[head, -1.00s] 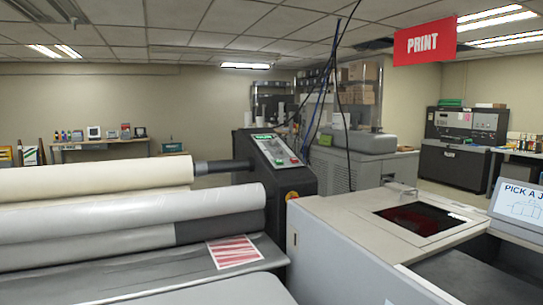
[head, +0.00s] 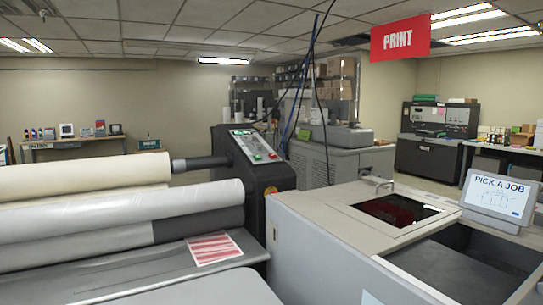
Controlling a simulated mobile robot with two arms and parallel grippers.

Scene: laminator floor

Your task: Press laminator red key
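The laminator (head: 88,232) fills the left of the head view, with a cream roll above a white roll. Its dark end housing (head: 225,160) carries a slanted, light grey control panel (head: 254,146) on top. The panel has a small green display and tiny coloured keys. A red key (head: 272,156) seems to show near the panel's lower right, but it is very small. A round orange-red knob sits lower on the housing's front. Neither of my grippers is in view.
A red and white striped sheet (head: 214,248) lies on the laminator's bed. A grey machine with a dark red window (head: 396,210) and a "PICK A JOB" screen (head: 499,195) stands close on the right. Cables hang behind the panel.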

